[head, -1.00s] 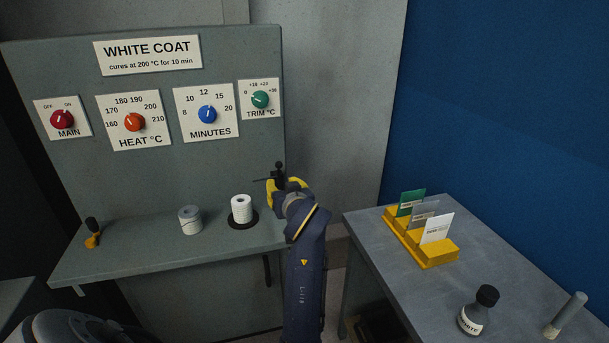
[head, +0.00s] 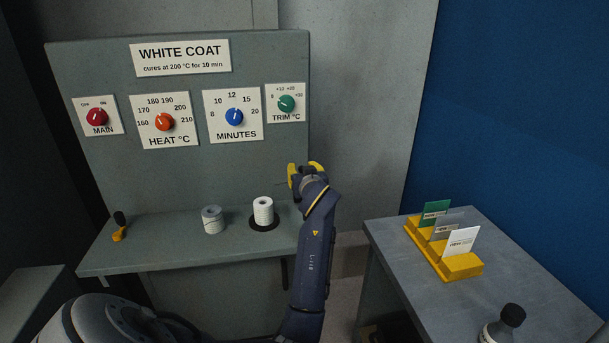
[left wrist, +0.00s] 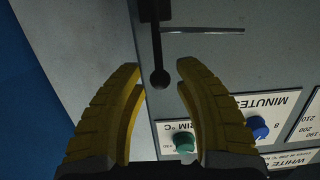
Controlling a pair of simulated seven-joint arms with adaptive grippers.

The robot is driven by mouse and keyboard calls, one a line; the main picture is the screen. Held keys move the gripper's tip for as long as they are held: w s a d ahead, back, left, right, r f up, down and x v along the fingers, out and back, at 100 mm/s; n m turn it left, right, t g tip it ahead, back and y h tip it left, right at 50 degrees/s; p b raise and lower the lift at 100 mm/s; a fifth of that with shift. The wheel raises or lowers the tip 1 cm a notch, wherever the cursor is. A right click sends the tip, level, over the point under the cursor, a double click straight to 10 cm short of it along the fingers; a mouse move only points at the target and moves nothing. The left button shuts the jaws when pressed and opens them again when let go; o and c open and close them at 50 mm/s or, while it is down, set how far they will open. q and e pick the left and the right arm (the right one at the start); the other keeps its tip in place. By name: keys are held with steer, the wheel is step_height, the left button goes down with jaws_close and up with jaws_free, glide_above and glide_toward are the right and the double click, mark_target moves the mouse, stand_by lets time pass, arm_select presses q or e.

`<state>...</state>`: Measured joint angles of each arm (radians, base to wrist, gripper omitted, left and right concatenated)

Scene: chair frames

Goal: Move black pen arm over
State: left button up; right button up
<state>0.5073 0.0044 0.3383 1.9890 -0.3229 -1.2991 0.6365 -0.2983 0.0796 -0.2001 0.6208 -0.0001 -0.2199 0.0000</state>
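The black pen arm (left wrist: 156,40) shows in the left wrist view as a dark bar with a round knob at its end, in front of the grey panel. In the head view the arm is hidden behind my left gripper (head: 306,172), at the panel's right edge. My left gripper (left wrist: 158,90) is open, its yellow fingers on either side of the knob, with visible gaps. A white coil (head: 263,210) stands on a dark disc (head: 263,224) on the shelf. My right gripper is not in view.
The panel (head: 200,175) carries red, orange, blue and green dials. A grey-white coil (head: 213,221) and a yellow-and-black item (head: 119,228) stand on the shelf.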

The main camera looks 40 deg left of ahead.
arm_select(q)
steer(key=shift+w+a, duration=0.1)
steer(key=shift+a, duration=0.05)
jaws_close()
steer(key=shift+f, duration=0.1)
steer(key=shift+s+d+f, duration=0.7)
steer(key=shift+s+d, duration=0.05)
steer(key=shift+d, duration=0.2)
steer(key=shift+s+d+f, duration=0.3)
steer(key=shift+d+f, duration=0.05)
steer(key=shift+f, duration=0.15)
steer(key=shift+s+d+f, duration=0.25)
steer(key=shift+d+f, duration=0.1)
steer(key=shift+f, duration=0.15)
steer(key=shift+f, duration=0.1)
